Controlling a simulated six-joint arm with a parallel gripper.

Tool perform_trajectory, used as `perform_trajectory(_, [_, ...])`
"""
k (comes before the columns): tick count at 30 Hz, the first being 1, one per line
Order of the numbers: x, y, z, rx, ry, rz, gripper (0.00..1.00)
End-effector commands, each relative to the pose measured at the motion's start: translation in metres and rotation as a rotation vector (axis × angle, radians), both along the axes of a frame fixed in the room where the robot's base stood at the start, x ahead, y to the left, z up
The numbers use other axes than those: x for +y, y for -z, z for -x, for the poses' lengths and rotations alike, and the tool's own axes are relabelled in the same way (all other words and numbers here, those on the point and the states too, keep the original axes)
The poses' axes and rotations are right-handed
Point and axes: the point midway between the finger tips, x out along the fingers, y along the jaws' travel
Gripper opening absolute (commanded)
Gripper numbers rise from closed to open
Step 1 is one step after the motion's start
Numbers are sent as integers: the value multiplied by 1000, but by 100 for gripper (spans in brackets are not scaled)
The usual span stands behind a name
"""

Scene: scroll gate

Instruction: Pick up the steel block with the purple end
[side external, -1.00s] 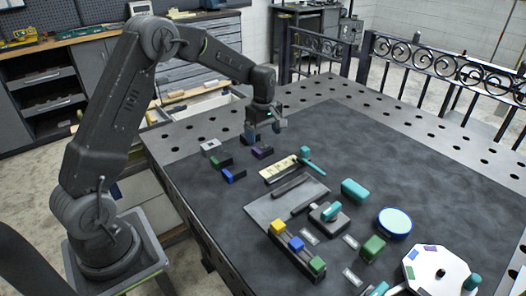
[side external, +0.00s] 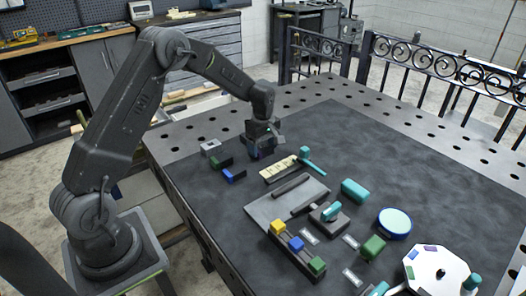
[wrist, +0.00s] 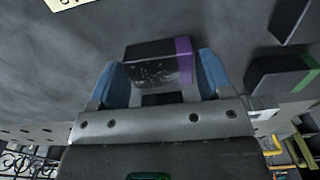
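The steel block with the purple end (wrist: 158,62) is dark, and its purple band (wrist: 184,60) is on the right in the wrist view. My gripper (wrist: 163,75) has one blue finger at each end of the block. The fingers look open, with a narrow gap beside the purple end; at the left end I cannot tell if there is contact. In the side view my gripper (side external: 264,152) is low over the table and hides the block.
A green-marked block (side external: 221,160), a blue-marked block (side external: 234,175) and a grey block (side external: 210,147) lie left of my gripper. A cream labelled plate (side external: 280,169) and a teal-handled piece (side external: 305,153) lie close to its right. The dark mat is clear behind.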

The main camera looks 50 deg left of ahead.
Motion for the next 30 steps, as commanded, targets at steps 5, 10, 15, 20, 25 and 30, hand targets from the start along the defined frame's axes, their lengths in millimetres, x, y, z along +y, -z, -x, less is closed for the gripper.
perform_trajectory(5, [0,0,0,0,0,0,55])
perform_trajectory(10, [0,0,0,0,0,0,39])
perform_trajectory(15, [0,0,0,0,0,0,23])
perform_trajectory(20, [0,-2,-1,-3,0,-1,23])
perform_trajectory(25, [0,-5,-1,-4,0,-1,23])
perform_trajectory(30, [0,-21,-1,-7,0,-2,23])
